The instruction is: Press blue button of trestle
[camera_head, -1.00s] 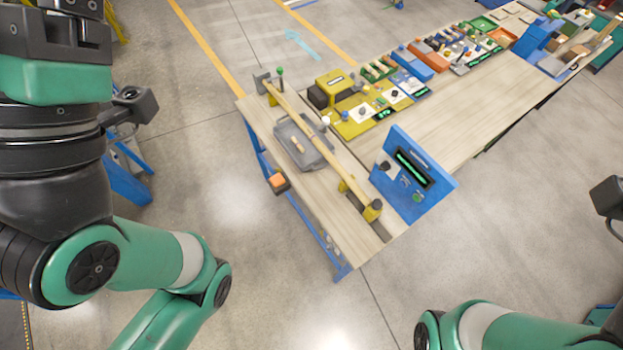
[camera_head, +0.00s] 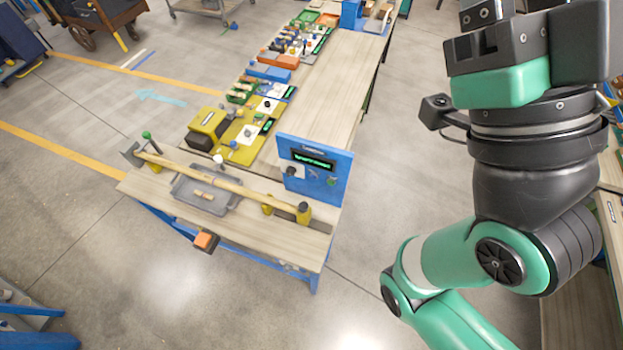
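The trestle (camera_head: 250,232) is a pale wooden bench end with blue legs, left of centre. A long wooden rod (camera_head: 225,184) lies across it in yellow supports. At its right end stands a blue panel (camera_head: 338,163) with a lit green display (camera_head: 313,159), a dark knob on a white plate, and a green button (camera_head: 331,181). I cannot make out a blue button on the blue panel. My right gripper (camera_head: 482,40) is at the upper right, well apart from the trestle; its fingers are partly cut off, so its opening is unclear. My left gripper is out of view.
A grey tray (camera_head: 183,193) with small wooden pieces sits under the rod. An orange-topped box (camera_head: 205,240) is on the front edge. A yellow machine (camera_head: 208,124) and several coloured stations line the bench behind. The floor in front is clear.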

